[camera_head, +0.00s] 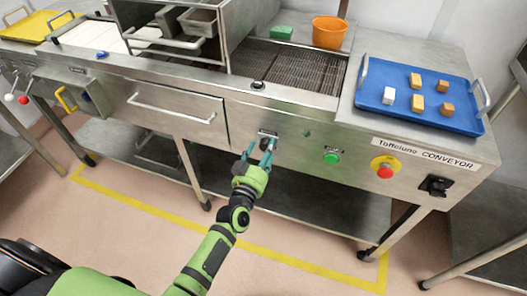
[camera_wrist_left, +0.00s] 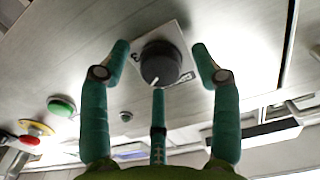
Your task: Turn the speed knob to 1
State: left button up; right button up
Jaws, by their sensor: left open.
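The speed knob (camera_wrist_left: 160,64) is a dark round knob with a white pointer mark, on a pale square plate on the steel front panel. In the wrist view it sits between and beyond my left gripper's teal fingers, which stand apart on either side with a third finger below. No contact with the knob is visible. In the head view my left gripper (camera_head: 262,155) is open at the panel and largely hides the knob. My right gripper is not in view.
Right of the knob are a green button (camera_head: 331,158), a red emergency stop (camera_head: 385,170) on yellow and a black switch (camera_head: 437,186). A blue tray (camera_head: 420,121) with several small blocks and an orange bucket (camera_head: 329,32) stand on top. A drawer handle (camera_head: 170,108) projects at left.

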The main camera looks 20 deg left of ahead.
pick_arm(q)
jog(key=c, duration=1.1)
jog(key=shift+n, duration=0.4)
jog(key=shift+c, duration=0.2)
jog(key=shift+s+d+f+n, duration=0.1)
jog(key=shift+n, duration=2.6)
jog(key=shift+d+f+n, duration=0.1)
jog(key=shift+n, duration=2.9)
jog(key=o, duration=1.1)
jog(key=shift+o, duration=0.2)
jog(key=shift+r, duration=0.15)
